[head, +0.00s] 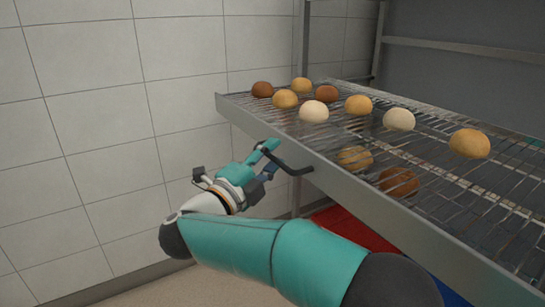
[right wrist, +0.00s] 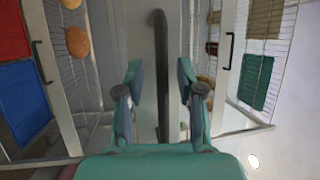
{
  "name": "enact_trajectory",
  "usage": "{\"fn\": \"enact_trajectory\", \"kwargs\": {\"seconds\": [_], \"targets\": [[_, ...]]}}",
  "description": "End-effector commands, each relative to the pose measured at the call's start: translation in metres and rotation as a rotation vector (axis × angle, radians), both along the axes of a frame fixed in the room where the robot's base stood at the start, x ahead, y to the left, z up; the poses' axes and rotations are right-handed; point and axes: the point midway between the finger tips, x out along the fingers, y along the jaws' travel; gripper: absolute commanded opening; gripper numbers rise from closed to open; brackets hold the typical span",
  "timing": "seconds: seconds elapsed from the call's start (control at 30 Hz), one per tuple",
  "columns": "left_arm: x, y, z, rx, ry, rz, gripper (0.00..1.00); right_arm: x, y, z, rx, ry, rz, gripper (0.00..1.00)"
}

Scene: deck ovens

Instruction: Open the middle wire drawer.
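A wire drawer (head: 350,190) with a grey metal front and a black bar handle (head: 290,166) fills the right of the head view. In the right wrist view the handle (right wrist: 160,60) stands between other handled fronts on both sides. My right gripper (head: 267,160) is at the handle's left end in the head view. In the right wrist view its two fingers (right wrist: 158,80) are spread, one on each side of the handle, with gaps between. Whether the handle is deep between the fingers is hard to tell. My left gripper is out of view.
Several brown, tan and pale buns (head: 314,111) lie on the wires, with others visible lower through them. A red item (head: 365,232) is below. In the right wrist view another handle (right wrist: 40,62) is at left and one (right wrist: 229,50) at right. A tiled wall (head: 100,130) is at left.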

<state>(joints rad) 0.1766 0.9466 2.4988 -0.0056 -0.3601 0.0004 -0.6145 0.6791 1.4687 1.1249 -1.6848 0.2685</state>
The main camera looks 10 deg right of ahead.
Motion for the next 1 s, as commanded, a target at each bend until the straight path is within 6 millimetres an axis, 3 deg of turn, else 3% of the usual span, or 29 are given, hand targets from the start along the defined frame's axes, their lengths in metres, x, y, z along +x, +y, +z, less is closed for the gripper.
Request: {"fn": "enact_trajectory", "kwargs": {"seconds": [0.17,0.63,1.0], "targets": [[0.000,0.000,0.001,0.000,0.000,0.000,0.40,-0.003,0.003,-0.001,0.000,0.000,-0.001,0.37],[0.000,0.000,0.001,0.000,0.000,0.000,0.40,-0.041,0.052,-0.013,-0.001,0.001,0.002,0.37],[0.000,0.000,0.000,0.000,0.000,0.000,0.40,-0.045,0.056,-0.015,0.000,0.001,-0.001,0.37]]}}
